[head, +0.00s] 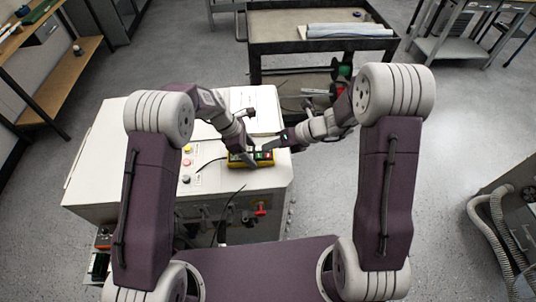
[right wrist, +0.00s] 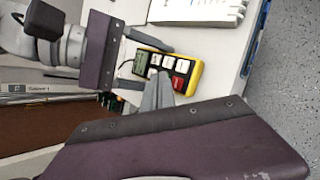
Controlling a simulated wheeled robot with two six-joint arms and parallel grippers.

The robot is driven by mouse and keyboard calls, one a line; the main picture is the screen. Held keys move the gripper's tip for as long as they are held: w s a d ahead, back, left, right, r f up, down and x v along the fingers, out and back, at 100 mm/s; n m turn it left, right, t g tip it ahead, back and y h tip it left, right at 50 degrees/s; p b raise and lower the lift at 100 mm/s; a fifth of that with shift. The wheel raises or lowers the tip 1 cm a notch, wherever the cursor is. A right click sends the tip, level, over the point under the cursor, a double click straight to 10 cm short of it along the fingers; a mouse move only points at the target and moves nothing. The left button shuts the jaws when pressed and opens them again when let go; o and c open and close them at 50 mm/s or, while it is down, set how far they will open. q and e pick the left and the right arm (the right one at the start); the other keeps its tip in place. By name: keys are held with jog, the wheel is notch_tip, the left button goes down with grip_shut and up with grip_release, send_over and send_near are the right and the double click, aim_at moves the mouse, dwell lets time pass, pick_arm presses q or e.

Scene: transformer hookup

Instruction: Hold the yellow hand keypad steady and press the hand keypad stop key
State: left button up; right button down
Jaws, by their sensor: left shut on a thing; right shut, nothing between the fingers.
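The yellow hand keypad (head: 266,155) lies near the right edge of the white cabinet top. I cannot read which is the stop key. My left gripper (head: 246,157) is shut on the keypad, its fingers (right wrist: 140,63) along both sides of the screen end. My right gripper (head: 279,141) is shut and empty just beside the keypad. Its fingertips (right wrist: 160,88) overlap the keypad's near edge; I cannot tell whether they touch it.
The white cabinet (head: 105,175) has coloured buttons (head: 186,162) left of the keypad. A dark cart (head: 280,25) stands beyond, and a wooden bench (head: 30,35) is at far left.

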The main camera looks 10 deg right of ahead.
aim_at(271, 156)
jog(key=shift+r, duration=1.9)
pick_arm(q)
jog(key=o, duration=2)
jog(key=shift+c, duration=0.2)
jog(key=shift+r, duration=0.1)
